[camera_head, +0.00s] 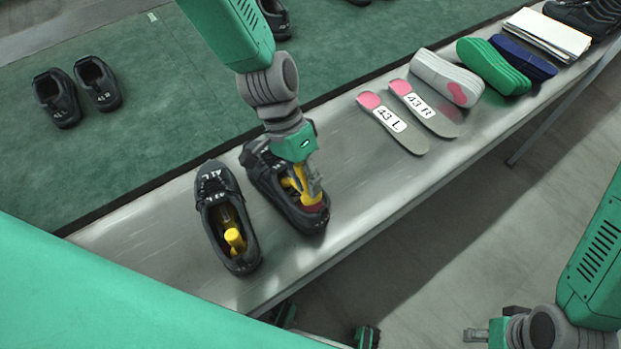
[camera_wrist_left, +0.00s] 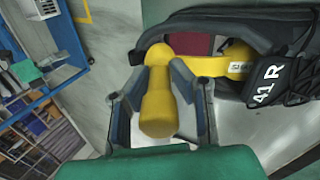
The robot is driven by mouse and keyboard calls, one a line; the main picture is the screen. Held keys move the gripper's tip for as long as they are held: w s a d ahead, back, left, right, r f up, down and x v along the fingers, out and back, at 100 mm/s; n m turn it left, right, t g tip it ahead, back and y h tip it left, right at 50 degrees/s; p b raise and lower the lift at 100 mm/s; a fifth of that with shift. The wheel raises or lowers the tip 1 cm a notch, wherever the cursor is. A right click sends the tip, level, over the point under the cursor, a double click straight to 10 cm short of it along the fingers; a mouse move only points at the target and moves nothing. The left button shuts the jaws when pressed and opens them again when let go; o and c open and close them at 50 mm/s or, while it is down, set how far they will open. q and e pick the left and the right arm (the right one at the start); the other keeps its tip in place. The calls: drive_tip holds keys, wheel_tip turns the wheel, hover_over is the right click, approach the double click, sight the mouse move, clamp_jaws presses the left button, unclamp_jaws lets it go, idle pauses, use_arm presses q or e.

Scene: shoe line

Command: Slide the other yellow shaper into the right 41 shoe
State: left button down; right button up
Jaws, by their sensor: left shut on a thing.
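The right 41 shoe (camera_head: 262,180), black, stands on the metal bench; its "41 R" label (camera_wrist_left: 264,84) shows in the left wrist view. My left gripper (camera_head: 313,186) is over its opening, shut on the yellow shaper (camera_head: 302,172). In the left wrist view the shaper's rounded handle (camera_wrist_left: 158,108) is between the fingers (camera_wrist_left: 158,100), and its front part (camera_wrist_left: 235,63) lies within the shoe opening, toward the toe. How deep it sits is partly hidden. The left 41 shoe (camera_head: 212,187) stands beside it with another yellow shaper (camera_head: 234,239) inside. My right gripper (camera_head: 476,335) is low at right, away from the bench.
Insoles marked 43 L (camera_head: 390,119) and 43 R (camera_head: 420,106) lie farther right on the bench (camera_head: 345,175). Black shoes (camera_head: 57,97) stand on the green surface behind.

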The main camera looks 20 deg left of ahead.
use_arm(q)
drive_tip(key=shift+s+d+f+t+y, duration=0.15)
drive_tip(key=shift+f+t+y, duration=0.15)
drive_tip(key=shift+f, duration=0.3)
drive_tip(key=shift+d+f+t+y, duration=0.1)
drive_tip(key=shift+f+t+y, duration=0.1)
drive_tip(key=shift+f+y, duration=0.3)
drive_tip(key=shift+a+f+t+y, duration=0.15)
drive_tip(key=shift+f+t+y, duration=0.4)
drive_tip(key=shift+f, duration=0.65)
drive_tip(key=c, duration=1.3)
unclamp_jaws()
drive_tip(key=shift+c, duration=0.2)
drive_tip(key=shift+r+p, duration=1.45)
drive_tip(key=shift+r, duration=0.1)
